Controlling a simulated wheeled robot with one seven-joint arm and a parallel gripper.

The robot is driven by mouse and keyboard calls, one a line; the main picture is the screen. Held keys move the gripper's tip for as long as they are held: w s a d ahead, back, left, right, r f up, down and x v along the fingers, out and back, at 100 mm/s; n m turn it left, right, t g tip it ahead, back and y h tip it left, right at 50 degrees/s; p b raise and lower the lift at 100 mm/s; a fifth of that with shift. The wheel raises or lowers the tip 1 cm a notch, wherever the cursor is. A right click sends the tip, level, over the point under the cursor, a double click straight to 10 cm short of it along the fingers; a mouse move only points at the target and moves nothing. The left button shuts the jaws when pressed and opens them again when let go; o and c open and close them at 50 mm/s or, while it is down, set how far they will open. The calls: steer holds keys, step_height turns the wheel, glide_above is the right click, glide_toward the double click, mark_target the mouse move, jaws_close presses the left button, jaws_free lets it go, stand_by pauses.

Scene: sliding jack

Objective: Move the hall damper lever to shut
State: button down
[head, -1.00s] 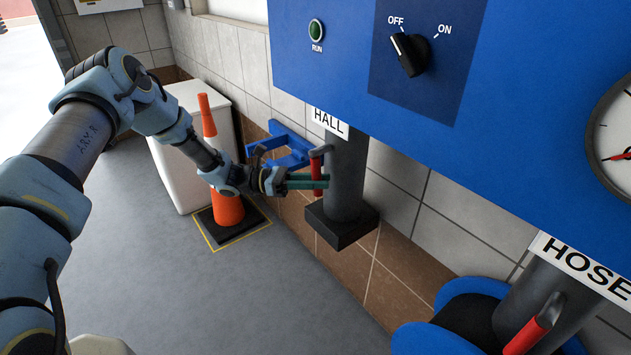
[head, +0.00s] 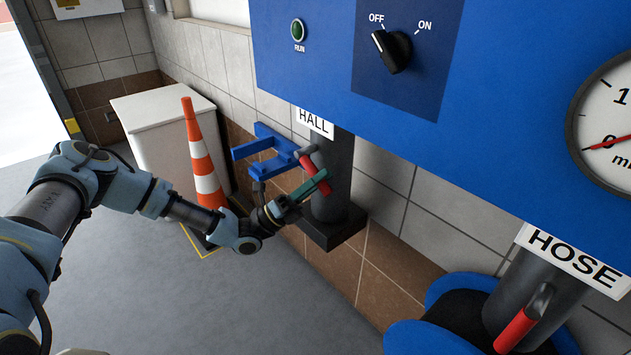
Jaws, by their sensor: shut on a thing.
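The hall damper lever (head: 309,163) is a red handle on the dark grey pipe (head: 336,165) under the HALL label (head: 314,122). It slants from its grey upper-left end down to the right, across the front of the pipe. My gripper (head: 318,184) reaches in from the lower left. Its green fingers are shut on the lever near its lower end and hide part of it. No shut or open marks are readable by the lever.
A blue bracket (head: 262,165) sticks out just left of the lever. An orange-and-white cone (head: 201,160) and a white bin (head: 150,125) stand behind my arm. The HOSE pipe with its own red lever (head: 515,331) is at lower right. The blue panel (head: 300,75) overhangs above.

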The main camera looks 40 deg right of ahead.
steer(key=n+t+h, duration=0.1)
steer(key=n, duration=0.1)
steer(key=r+n+t+h, duration=0.1)
steer(key=n+t, duration=0.1)
steer(key=r+n+t+h+p, duration=0.1)
steer(key=shift+s+n+t, duration=0.3)
steer(key=shift+n, duration=0.1)
steer(key=shift+s+r+n+t+h+p, duration=0.1)
steer(key=shift+r+n+t+h+p, duration=0.2)
steer(key=shift+n+t, duration=0.9)
steer(key=shift+w+r+n+t+h+p, duration=0.15)
steer(key=shift+r+n+t+h, duration=0.15)
steer(key=shift+n+t, duration=0.9)
steer(key=shift+s+r+n+t+h+p, duration=0.15)
steer(key=shift+r+n+t+h+p, duration=0.15)
steer(key=shift+n+t, duration=0.9)
steer(key=shift+n, duration=0.3)
steer(key=c, duration=0.9)
jaws_free()
steer(key=b+v, duration=0.2)
steer(key=v, duration=0.8)
steer(key=shift+a+f+b, duration=0.25)
steer(key=shift+a+b, duration=0.05)
